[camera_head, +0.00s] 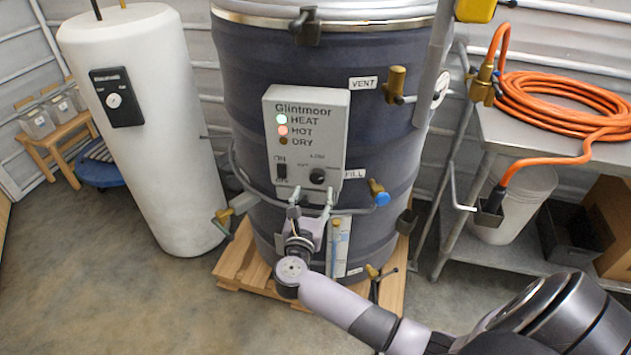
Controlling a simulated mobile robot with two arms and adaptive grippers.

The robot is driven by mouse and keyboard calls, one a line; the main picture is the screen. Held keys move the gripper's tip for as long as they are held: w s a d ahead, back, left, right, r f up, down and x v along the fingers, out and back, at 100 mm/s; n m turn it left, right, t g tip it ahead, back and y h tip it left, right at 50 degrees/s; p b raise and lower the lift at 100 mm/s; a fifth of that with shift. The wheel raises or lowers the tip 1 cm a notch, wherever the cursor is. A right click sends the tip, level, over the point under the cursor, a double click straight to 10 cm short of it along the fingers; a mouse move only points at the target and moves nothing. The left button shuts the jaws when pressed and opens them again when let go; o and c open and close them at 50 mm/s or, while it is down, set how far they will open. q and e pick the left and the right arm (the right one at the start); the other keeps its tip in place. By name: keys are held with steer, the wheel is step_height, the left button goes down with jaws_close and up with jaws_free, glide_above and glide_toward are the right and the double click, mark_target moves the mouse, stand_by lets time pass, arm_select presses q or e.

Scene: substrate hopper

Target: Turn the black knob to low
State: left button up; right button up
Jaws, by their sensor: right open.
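The black knob (318,176) sits at the lower right of the grey Glintmoor control box (307,135), which is fixed to the front of a dark, wrapped drum (240,75). Small markings stand around the knob, too small to read surely, and its setting cannot be told. My right gripper (311,196) is open and empty at the box's lower edge, just below the knob. Its fingers point up and appear apart from the knob. My left gripper is not in view.
A black ON switch (282,172) is left of the knob. The HEAT light glows green, HOT reddish; DRY is dark. A blue-handled FILL valve (381,196) and a brass VENT fitting (397,80) stick out at right. A white tank (150,150) stands left, a metal table (520,140) right.

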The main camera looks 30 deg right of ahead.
mark_target(317, 180)
steer(key=x, duration=0.5)
steer(key=shift+p, duration=0.3)
steer(key=c, duration=1.2)
steer(key=shift+o, duration=0.2)
